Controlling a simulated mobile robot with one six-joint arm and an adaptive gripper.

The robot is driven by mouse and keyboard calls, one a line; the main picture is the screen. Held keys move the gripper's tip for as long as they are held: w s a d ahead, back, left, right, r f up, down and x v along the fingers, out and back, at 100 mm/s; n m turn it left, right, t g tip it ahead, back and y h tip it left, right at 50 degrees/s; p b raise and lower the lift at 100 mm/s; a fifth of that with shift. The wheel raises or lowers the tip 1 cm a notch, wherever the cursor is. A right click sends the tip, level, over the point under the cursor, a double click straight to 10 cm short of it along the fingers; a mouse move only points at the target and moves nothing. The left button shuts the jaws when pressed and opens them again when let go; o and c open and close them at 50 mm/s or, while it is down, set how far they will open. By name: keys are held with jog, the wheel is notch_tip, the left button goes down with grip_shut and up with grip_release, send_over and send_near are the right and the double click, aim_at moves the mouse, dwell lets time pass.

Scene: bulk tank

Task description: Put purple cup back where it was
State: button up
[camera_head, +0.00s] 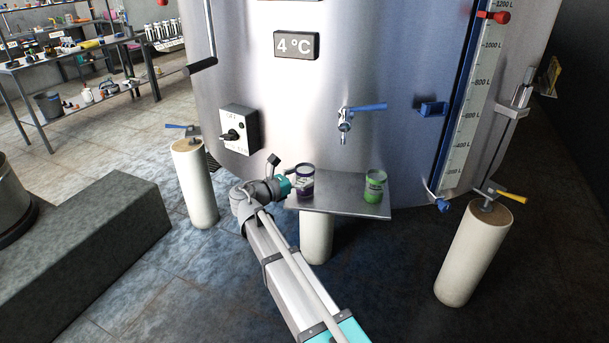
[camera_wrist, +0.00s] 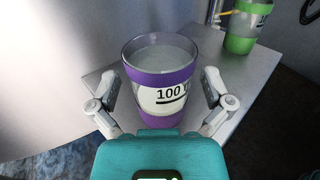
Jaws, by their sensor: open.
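The purple cup (camera_head: 304,182) stands upright on the left part of a small metal shelf (camera_head: 345,206) fixed to the tank front. In the wrist view the purple cup (camera_wrist: 160,82) has a label reading 100 and whitish contents. My gripper (camera_wrist: 162,105) is open, with one finger on each side of the cup and visible gaps between them and it. In the head view my gripper (camera_head: 294,186) is at the cup's left side, and its fingers are hard to make out there.
A green cup (camera_head: 375,186) stands on the right part of the shelf. A blue-handled tap (camera_head: 346,122) projects from the tank (camera_head: 300,90) above and between the cups. The shelf middle is clear.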

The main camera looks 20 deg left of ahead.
jog(key=v, duration=1)
jog(key=shift+s+a, duration=0.25)
jog(key=shift+s, duration=0.05)
